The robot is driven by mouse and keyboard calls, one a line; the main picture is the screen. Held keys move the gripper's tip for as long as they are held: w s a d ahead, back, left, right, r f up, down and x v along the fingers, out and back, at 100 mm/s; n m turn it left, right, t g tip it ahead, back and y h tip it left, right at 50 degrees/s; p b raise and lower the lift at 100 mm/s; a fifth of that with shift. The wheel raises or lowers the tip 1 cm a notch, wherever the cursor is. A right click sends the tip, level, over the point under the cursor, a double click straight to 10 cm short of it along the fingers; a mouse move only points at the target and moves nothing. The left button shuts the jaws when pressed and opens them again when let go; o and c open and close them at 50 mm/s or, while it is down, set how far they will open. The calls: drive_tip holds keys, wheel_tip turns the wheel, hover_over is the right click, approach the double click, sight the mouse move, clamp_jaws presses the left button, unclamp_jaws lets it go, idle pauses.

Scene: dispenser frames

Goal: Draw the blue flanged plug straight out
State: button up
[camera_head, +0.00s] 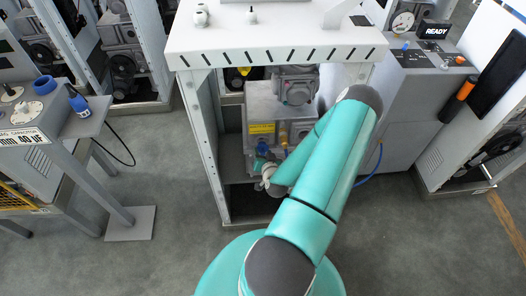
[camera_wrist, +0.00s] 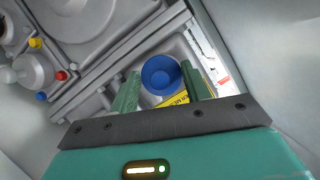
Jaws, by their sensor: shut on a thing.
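In the wrist view the blue flanged plug (camera_wrist: 162,75) shows nearly end-on, with a round rim and a darker blue middle. My gripper (camera_wrist: 162,71) has its two green fingers on either side of the plug and is shut on it. I cannot tell whether the plug still sits in its port. In the head view my gripper (camera_head: 265,170) is low inside the white frame, in front of the grey machine (camera_head: 262,103). A blue spot (camera_head: 262,147) shows just above it, perhaps the plug; my arm hides part of this area.
A yellow label (camera_wrist: 177,101) lies close beside the plug. Yellow, red and blue knobs sit at the wrist view's left. The white frame (camera_head: 217,150) has a post left of my arm. A side table (camera_head: 95,115) with blue items stands left. Open floor lies between.

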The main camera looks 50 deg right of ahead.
drive_tip(key=shift+s+a, duration=0.75)
drive_tip(key=shift+a, duration=0.1)
